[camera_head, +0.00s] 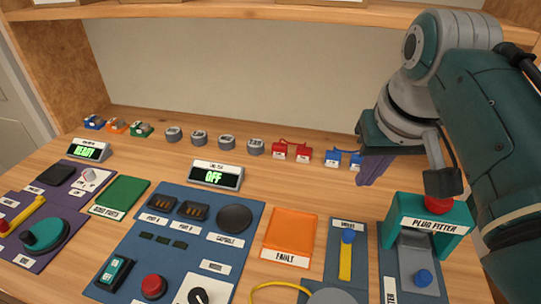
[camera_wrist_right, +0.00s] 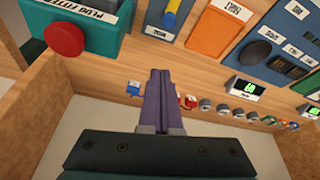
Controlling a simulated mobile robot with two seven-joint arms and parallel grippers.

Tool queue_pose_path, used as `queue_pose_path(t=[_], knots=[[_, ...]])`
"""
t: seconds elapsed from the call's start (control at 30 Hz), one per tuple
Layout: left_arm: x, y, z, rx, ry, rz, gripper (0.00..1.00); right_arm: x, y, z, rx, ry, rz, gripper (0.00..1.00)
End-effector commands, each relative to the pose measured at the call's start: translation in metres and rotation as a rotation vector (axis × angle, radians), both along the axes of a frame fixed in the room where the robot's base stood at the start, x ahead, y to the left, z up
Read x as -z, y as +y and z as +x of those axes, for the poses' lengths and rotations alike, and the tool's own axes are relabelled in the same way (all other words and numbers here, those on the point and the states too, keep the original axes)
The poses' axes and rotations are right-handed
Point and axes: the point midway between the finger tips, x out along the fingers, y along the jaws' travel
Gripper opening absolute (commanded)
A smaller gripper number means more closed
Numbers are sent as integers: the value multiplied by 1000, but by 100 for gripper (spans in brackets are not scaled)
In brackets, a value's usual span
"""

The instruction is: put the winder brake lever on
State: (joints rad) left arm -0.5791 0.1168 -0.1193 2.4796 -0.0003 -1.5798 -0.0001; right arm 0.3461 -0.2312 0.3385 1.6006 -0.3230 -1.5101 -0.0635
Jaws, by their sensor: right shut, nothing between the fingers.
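The label for the winder brake lever is too small to read, so I cannot tell for certain which lever it is. On the purple panel (camera_head: 68,208) at the left of the head view is a yellow lever with a red part (camera_head: 25,214). A blue-knobbed lever on a yellow strip (camera_head: 346,262) stands on a panel right of centre. My right gripper (camera_head: 372,172) is shut and empty, over the back right of the bench; its purple fingers show in the wrist view (camera_wrist_right: 160,85). My left gripper is out of view.
The plug fitter (camera_head: 425,226) with its red button stands below my right arm. Red and blue plugs (camera_head: 291,151) and several grey discs (camera_head: 227,142) line the back. Displays read READY (camera_head: 88,151) and OFF (camera_head: 215,176).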

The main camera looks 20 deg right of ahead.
Motion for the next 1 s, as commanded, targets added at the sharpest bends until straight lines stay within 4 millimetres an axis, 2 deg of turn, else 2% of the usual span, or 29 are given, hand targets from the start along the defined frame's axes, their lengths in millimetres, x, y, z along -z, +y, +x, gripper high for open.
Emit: queue_pose_path(t=[0.03,0.1,0.57,0.67,1.0], knots=[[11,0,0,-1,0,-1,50,9,2,3,0,-2,5,0],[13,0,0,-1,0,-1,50,11,3,5,0,0,9,0],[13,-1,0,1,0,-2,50,13,3,6,1,0,10,0],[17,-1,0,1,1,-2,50,23,2,9,1,2,11,0],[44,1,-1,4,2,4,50,85,-4,29,1,3,10,0]])
